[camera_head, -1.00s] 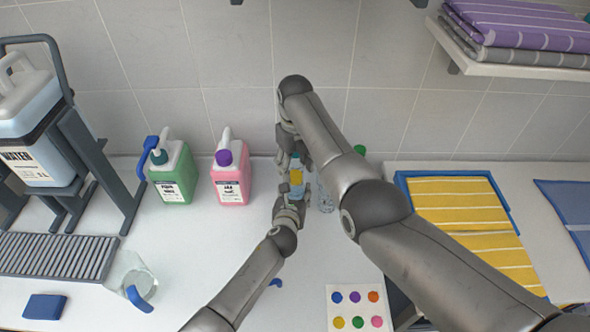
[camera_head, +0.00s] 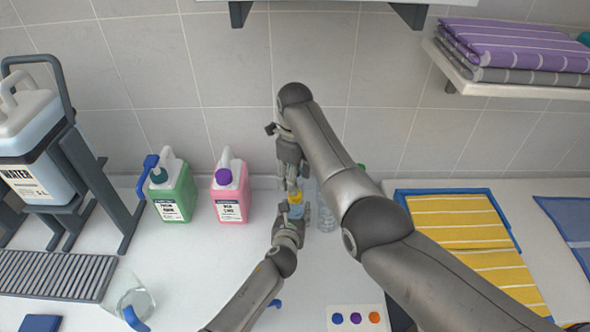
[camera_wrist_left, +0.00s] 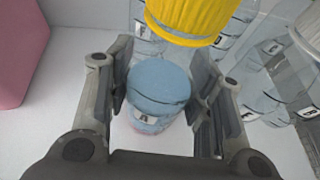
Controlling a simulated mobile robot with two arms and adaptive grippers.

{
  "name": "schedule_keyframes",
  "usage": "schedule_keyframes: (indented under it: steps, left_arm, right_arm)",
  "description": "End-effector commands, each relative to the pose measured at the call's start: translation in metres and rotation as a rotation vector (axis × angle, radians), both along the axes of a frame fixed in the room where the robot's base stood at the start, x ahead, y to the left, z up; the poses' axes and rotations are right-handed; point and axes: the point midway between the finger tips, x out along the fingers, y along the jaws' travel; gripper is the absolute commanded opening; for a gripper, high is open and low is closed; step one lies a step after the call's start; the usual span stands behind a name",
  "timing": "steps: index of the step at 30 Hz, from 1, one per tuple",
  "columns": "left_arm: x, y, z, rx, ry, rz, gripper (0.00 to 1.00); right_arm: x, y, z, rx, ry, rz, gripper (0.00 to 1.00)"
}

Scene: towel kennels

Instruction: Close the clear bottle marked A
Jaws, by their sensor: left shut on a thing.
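The clear bottle marked A (camera_wrist_left: 158,95), holding blue liquid, stands between the fingers of my left gripper (camera_wrist_left: 160,112), which is shut on it. A yellow cap (camera_wrist_left: 192,18) shows over the bottle's top in the left wrist view; whether it is seated is not visible. In the head view the yellow cap (camera_head: 296,198) is between my two grippers, with my left gripper (camera_head: 289,222) just below it. My right gripper (camera_head: 291,184) points down at the cap from above. Its fingertips are too small and overlapped to tell whether they grip it.
Other clear bottles (camera_head: 326,218) stand close right of bottle A, partly behind my right arm. A pink jug (camera_head: 230,195) and green jug (camera_head: 173,192) stand left. A water container (camera_head: 36,150) sits on a rack. A towel tray (camera_head: 462,235) lies right.

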Motion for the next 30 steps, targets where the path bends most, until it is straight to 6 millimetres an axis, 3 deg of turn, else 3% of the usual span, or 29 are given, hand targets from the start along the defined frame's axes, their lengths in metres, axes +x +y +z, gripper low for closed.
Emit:
schedule_keyframes:
  steps: [30]
  left_arm:
    - [0.000, 0.000, 0.000, 0.000, 0.001, 0.000, 0.00]
  right_arm:
    - [0.004, 0.000, 0.016, -0.020, -0.021, 1.673, 0.50]
